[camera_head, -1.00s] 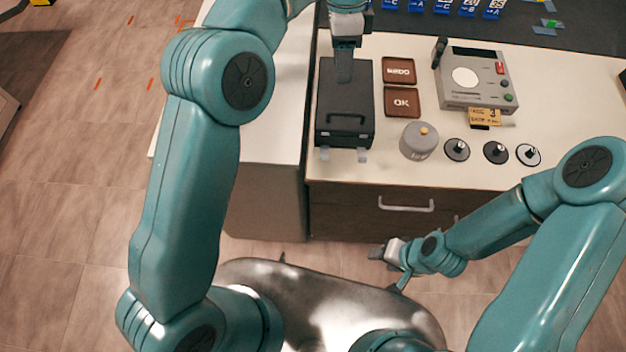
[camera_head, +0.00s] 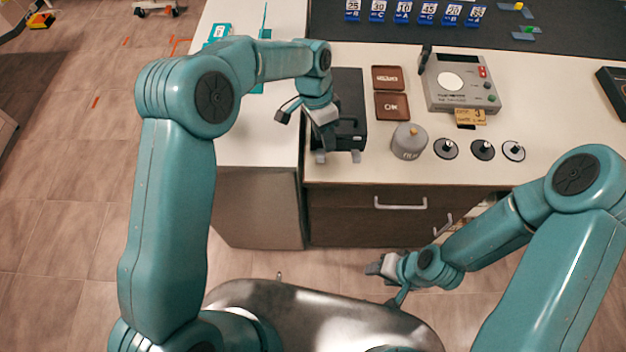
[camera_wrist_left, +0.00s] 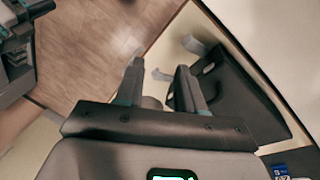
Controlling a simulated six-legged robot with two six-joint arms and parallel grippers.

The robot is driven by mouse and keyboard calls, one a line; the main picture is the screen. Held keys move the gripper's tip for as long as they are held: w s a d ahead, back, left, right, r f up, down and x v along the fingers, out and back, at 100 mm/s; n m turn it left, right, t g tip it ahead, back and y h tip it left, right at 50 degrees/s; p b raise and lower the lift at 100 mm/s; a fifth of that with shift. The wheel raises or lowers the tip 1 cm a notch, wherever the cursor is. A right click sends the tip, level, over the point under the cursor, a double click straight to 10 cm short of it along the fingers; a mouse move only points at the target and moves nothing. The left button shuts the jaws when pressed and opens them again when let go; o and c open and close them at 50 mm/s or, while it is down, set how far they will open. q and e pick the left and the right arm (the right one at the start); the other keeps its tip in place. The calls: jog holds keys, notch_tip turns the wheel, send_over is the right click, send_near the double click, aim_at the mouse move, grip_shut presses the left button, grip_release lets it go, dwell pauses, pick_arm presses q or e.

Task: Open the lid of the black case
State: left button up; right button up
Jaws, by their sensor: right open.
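The black case (camera_head: 349,88) stands on the white counter, its lid looking shut. Two pale latch tabs (camera_head: 356,156) stick out at its front edge. My left gripper (camera_head: 325,146) is at the case's front left corner and hides part of it. In the left wrist view its two fingers (camera_wrist_left: 160,72) are apart with nothing clamped between them. The case (camera_wrist_left: 238,100) lies to their right there, with one pale tab showing between the fingertips; I cannot tell whether they touch. My right gripper (camera_head: 382,267) is open and empty, low in front of the drawers.
Two brown trays (camera_head: 388,78) lie right of the case. A grey film canister (camera_head: 408,141), several black discs (camera_head: 483,150) and a grey device (camera_head: 462,80) stand further right. Blue number tags (camera_head: 402,11) line the dark mat. The counter left of the case is mostly clear.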

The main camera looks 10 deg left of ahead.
pick_arm(q)
jog(key=s+a+f+n+h, duration=0.1)
jog(key=s+f+n, duration=0.3)
jog(key=f, duration=0.6)
jog(key=shift+s+t, duration=0.3)
jog(key=shift+s, duration=0.9)
jog(key=shift+f, duration=0.1)
